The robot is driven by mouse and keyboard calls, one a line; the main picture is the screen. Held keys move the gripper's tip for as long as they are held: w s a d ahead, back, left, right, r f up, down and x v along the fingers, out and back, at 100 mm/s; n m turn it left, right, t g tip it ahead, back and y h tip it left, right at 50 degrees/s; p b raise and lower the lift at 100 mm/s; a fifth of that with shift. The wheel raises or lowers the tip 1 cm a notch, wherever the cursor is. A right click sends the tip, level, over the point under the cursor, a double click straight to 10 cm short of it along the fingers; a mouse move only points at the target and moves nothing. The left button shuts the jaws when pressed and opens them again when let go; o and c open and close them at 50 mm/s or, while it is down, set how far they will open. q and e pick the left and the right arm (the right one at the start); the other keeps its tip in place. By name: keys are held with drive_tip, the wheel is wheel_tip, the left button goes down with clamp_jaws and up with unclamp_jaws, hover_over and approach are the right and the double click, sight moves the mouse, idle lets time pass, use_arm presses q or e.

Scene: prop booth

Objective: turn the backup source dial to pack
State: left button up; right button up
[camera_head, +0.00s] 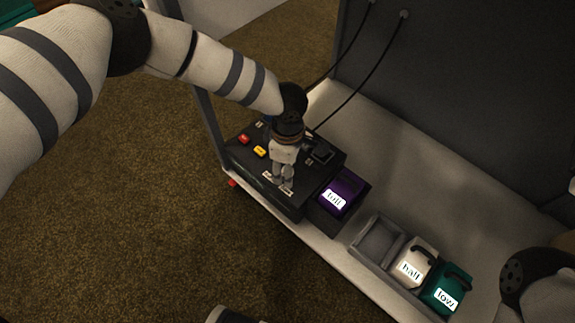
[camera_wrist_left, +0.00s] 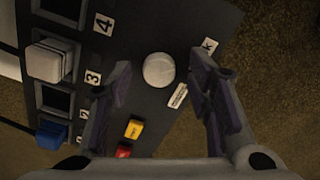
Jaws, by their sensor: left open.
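The source dial (camera_wrist_left: 158,70) is a round pale knob on a dark control box (camera_head: 236,157). In the left wrist view two small white labels lie beside it: one ends in "k" (camera_wrist_left: 209,47), the other (camera_wrist_left: 178,95) is too blurred to read. I cannot make out a pointer on the knob. My left gripper (camera_head: 283,187) is open above the box, pointing down. In the left wrist view its fingers (camera_wrist_left: 160,75) appear on either side of the knob; contact cannot be told. My right gripper is out of view.
The box carries red (camera_head: 244,138) and yellow (camera_head: 260,151) buttons and numbered slots, with a white block (camera_wrist_left: 46,62) and a blue one (camera_wrist_left: 52,135). Along the shelf are a purple "full" block (camera_head: 344,190), an empty grey holder (camera_head: 378,240), a white "half" block (camera_head: 418,262) and a green "low" block (camera_head: 446,292).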

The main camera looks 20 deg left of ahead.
use_arm(q)
wheel_tip(320, 180, up, 12)
drive_tip(key=shift+s+f, duration=0.1)
drive_tip(key=shift+f, duration=0.1)
idle(0.4)
